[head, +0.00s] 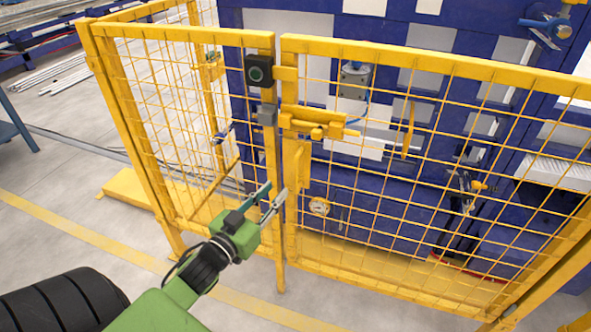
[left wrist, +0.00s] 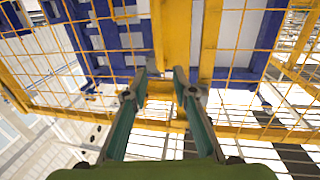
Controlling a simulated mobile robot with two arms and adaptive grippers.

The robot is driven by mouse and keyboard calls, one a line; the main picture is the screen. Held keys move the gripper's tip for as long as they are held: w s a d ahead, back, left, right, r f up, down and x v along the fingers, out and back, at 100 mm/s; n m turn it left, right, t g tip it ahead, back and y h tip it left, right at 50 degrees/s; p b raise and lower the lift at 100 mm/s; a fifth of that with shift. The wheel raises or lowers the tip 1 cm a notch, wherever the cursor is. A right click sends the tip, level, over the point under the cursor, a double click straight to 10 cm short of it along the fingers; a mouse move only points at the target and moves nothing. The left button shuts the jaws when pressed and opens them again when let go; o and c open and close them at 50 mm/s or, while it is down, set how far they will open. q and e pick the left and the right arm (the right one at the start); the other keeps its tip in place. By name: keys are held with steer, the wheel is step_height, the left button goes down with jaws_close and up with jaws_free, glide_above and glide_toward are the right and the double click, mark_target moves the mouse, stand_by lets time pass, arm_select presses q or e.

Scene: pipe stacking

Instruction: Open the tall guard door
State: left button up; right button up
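The tall guard door (head: 430,66) is a yellow-framed mesh panel on the right in the head view. Its left edge stands close beside the post of the fixed fence, so it looks closed. A yellow bolt latch (head: 318,123) sits on its upper left side, with a yellow plate (head: 300,168) below it, perhaps a handle. My left gripper (head: 277,190) is open and empty, in front of the post and the door's left edge. In the left wrist view, its spread fingers (left wrist: 160,76) point at yellow uprights (left wrist: 172,35); contact cannot be told. My right gripper is out of view.
A fixed yellow mesh fence panel (head: 180,32) adjoins on the left, with a black switch box (head: 258,70) on its post. A blue machine (head: 480,42) stands behind the mesh. The floor (head: 75,175) at the left is mostly clear.

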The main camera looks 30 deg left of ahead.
arm_select(q)
glide_above(296, 192)
steer(key=shift+w+a+p, duration=0.25)
steer(key=shift+p, duration=0.2)
jaws_close()
